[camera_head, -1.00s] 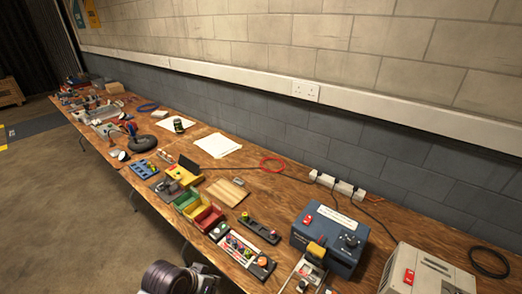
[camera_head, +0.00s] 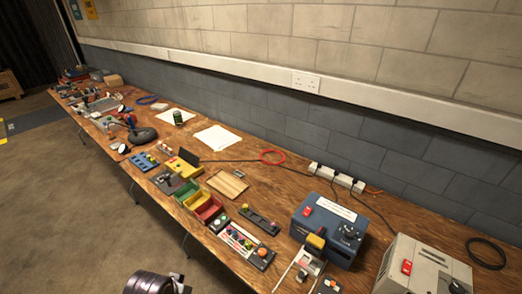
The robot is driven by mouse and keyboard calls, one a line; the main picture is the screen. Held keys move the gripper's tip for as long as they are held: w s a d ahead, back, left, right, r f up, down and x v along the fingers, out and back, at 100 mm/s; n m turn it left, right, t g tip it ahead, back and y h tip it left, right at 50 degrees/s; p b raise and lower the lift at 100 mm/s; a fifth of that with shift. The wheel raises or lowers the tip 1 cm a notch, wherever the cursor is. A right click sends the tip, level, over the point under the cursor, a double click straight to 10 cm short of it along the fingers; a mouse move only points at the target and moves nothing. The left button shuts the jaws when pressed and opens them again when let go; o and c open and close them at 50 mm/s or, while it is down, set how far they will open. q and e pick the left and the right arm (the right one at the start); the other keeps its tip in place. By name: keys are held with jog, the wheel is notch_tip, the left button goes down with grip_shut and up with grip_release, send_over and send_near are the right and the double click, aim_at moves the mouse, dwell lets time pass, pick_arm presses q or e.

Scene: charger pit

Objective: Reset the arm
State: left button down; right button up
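A dark, rounded part of my own arm shows at the bottom edge, left of centre, in front of the workbench (camera_head: 338,199). No gripper fingers can be made out on it. A small dark shape is cut off at the bottom right edge, and I cannot tell what it is. Neither of my grippers is in view, so whether they hold anything is hidden.
The long bench holds a blue box (camera_head: 328,230), a grey box (camera_head: 420,268), coloured bins (camera_head: 207,209), a wooden board (camera_head: 228,183), white paper (camera_head: 217,138) and a red cable loop (camera_head: 272,157). A wall stands behind; open floor (camera_head: 70,215) lies at the left.

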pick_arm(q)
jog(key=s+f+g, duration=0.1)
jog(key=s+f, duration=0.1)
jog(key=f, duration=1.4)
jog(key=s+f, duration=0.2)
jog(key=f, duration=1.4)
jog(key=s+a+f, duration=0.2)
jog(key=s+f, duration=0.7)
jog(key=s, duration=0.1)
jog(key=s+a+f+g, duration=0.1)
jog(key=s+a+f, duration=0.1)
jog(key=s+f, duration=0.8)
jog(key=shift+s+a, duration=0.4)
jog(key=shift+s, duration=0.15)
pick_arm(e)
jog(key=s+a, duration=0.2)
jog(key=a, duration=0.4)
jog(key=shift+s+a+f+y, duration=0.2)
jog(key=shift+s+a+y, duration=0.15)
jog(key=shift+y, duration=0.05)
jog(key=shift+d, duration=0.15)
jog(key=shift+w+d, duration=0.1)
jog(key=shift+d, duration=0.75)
